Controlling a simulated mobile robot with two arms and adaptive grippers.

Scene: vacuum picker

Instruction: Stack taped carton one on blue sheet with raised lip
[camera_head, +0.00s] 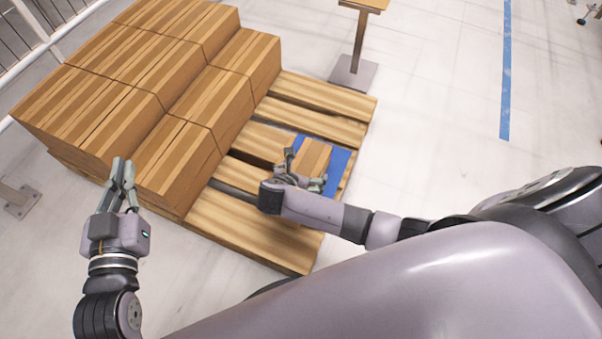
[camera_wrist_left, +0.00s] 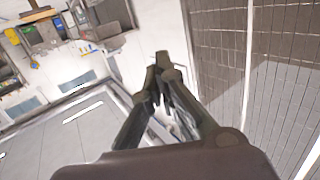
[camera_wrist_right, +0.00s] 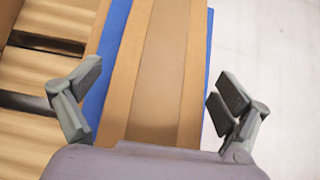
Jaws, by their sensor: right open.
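The taped carton (camera_head: 314,156), brown with a tape band, sits over the blue sheet (camera_head: 340,162) on the slatted pallet. The sheet shows as blue strips on both sides of the carton; its raised lip is not clear. My right gripper (camera_head: 307,170) is open at the carton, with fingers spread toward either side of it. In the right wrist view, the carton (camera_wrist_right: 160,70) lies between the open fingers (camera_wrist_right: 160,97), with gaps visible on both sides. My left gripper (camera_head: 124,180) is empty, fingers together, beside the large carton stack.
A big stack of brown cartons (camera_head: 150,85) fills the left part of the wooden pallet (camera_head: 318,96). A post with a grey foot (camera_head: 353,72) stands behind the pallet. Pale floor with a blue line (camera_head: 506,75) is free on the right. A railing (camera_head: 40,40) runs at upper left.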

